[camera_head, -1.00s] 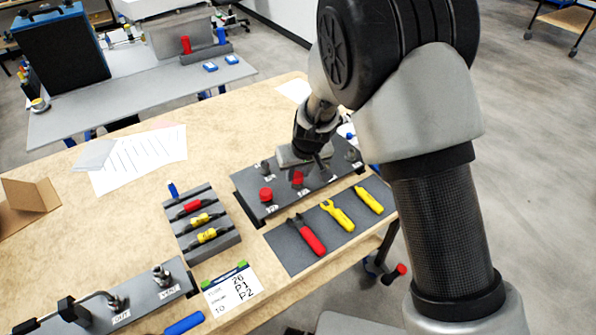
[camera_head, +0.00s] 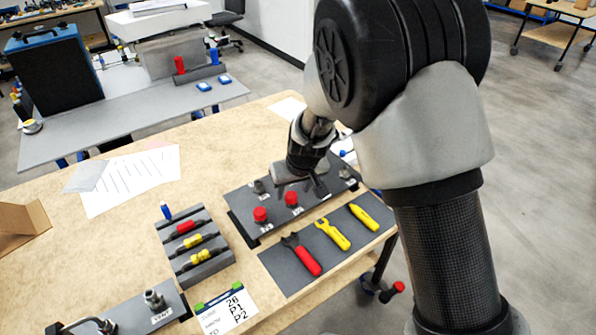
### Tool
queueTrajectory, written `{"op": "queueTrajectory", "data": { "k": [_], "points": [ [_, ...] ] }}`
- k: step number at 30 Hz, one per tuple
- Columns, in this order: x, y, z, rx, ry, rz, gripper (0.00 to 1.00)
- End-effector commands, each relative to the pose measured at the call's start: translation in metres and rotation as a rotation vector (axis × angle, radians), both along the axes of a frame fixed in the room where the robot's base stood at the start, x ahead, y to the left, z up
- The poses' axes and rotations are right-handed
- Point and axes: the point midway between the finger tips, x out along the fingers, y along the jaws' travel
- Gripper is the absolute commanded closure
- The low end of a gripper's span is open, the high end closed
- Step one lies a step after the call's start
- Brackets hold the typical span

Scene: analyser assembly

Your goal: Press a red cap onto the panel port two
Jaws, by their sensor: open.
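The dark grey panel (camera_head: 240,222) lies on the wooden bench, with ports in a row and small white labels too small to read. One red cap (camera_head: 260,214) stands at its near-left end. A second red cap (camera_head: 291,198) stands upright to its right, along the same row. I cannot tell how deeply either is seated. My gripper (camera_head: 303,184) is open and empty, just above and behind the second cap; its fingers partly hide the panel.
A grey rack (camera_head: 205,262) with red and yellow pieces stands left. A card (camera_head: 226,310) lies near the front edge.

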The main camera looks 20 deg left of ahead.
Motion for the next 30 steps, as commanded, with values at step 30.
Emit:
{"op": "queueTrajectory", "data": {
  "k": [30],
  "points": [
    [-0.047, -0.032, 0.136, -0.001, 0.002, 0.000, 0.51]
  ]
}}
